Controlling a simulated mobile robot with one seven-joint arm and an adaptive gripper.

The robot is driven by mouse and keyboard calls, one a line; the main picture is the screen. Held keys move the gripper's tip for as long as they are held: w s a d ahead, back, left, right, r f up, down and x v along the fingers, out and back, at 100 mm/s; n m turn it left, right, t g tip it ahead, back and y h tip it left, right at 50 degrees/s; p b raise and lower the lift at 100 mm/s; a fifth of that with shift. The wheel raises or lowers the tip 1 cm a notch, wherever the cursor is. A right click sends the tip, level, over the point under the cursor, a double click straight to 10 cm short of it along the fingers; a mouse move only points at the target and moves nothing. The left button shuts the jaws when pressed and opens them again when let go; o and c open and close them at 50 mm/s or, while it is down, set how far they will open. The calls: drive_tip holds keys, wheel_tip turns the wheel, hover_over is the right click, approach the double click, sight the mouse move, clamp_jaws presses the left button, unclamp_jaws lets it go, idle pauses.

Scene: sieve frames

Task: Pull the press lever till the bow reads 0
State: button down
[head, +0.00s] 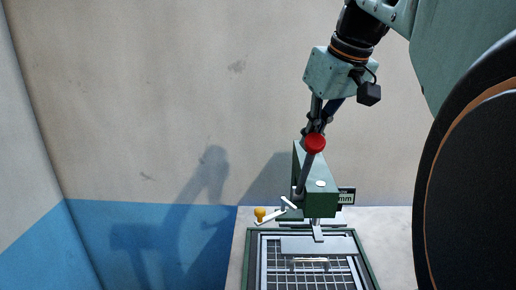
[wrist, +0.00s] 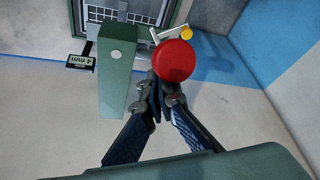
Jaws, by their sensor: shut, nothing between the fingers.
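The press lever is a grey rod (head: 306,176) topped by a red ball knob (head: 314,143), standing steeply beside the green press arm (head: 321,196). The knob also shows in the wrist view (wrist: 173,60). My gripper (wrist: 160,88) is shut and empty, its fingertips close to the knob; I cannot tell whether they touch it. In the head view my gripper (head: 316,125) is just above and behind the knob, partly hidden by it. A small dark bow display (wrist: 82,62) appears to read 4 mm; in the head view it is mostly hidden behind the press arm.
Below the press is a green-edged frame with a wire mesh (head: 285,277) and a grey pressing plate (head: 318,245) over it. A yellow knob (head: 260,214) on a white handle sits left of the press. The wall stands behind; the blue area at left is clear.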

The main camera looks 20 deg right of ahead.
drive_tip(key=shift+w+d, duration=0.45)
drive_tip(key=shift+w, duration=0.35)
wheel_tip(320, 180, up, 8)
drive_tip(key=p, duration=0.7)
drive_tip(key=shift+s, duration=0.1)
drive_tip(key=shift+f, duration=0.15)
wheel_tip(320, 180, down, 6)
drive_tip(key=b, duration=0.5)
drive_tip(key=shift+d+f, duration=0.1)
drive_tip(key=shift+d, duration=0.05)
